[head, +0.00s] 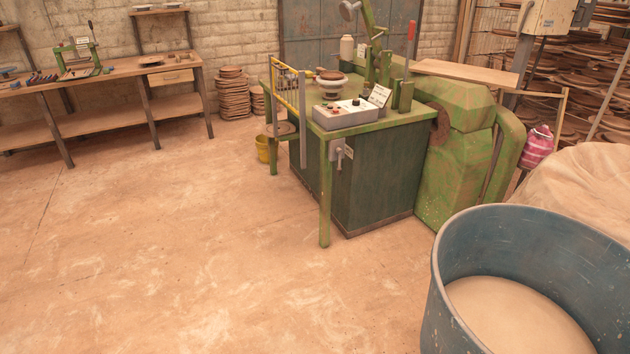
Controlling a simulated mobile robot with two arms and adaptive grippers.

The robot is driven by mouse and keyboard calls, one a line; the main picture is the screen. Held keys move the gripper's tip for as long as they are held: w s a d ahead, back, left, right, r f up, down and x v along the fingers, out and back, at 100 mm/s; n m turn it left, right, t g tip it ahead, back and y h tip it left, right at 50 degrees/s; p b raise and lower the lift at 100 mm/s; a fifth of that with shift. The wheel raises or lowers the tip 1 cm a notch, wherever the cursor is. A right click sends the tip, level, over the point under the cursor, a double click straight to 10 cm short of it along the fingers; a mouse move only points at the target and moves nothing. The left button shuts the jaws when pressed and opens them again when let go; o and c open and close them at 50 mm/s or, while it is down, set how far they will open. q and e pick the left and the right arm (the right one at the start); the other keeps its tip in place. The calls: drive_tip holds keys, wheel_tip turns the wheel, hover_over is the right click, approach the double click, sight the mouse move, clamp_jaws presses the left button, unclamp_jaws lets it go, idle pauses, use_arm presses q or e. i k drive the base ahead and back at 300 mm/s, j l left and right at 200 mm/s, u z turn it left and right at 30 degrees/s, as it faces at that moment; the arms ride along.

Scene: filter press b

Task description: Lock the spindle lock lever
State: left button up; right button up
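The green press machine (368,170) stands right of centre in the head view, some distance away. A lever with a red grip (411,30) stands upright at the back of its table. A small grey fitting (339,150) with a short handle sits on the front corner of the machine, below the grey control box (346,115). I cannot tell which of these is the spindle lock lever, or whether it is locked. Neither of my grippers is in view.
A blue tub (455,262) of pale material fills the lower right. A yellow guard gate (288,90) stands at the machine's left, with a yellow bucket (263,148) beside it. A wooden workbench (110,76) is at far left. The floor (180,240) ahead and left is clear.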

sight(339, 151)
drive_tip(key=i+l+z, duration=0.15)
drive_tip(key=i, duration=0.45)
drive_tip(key=i+j+z, duration=0.25)
drive_tip(key=i, duration=0.3)
drive_tip(key=i+j+z, duration=0.25)
drive_tip(key=i, duration=0.3)
drive_tip(key=i+j+z, duration=0.25)
drive_tip(key=i, duration=0.25)
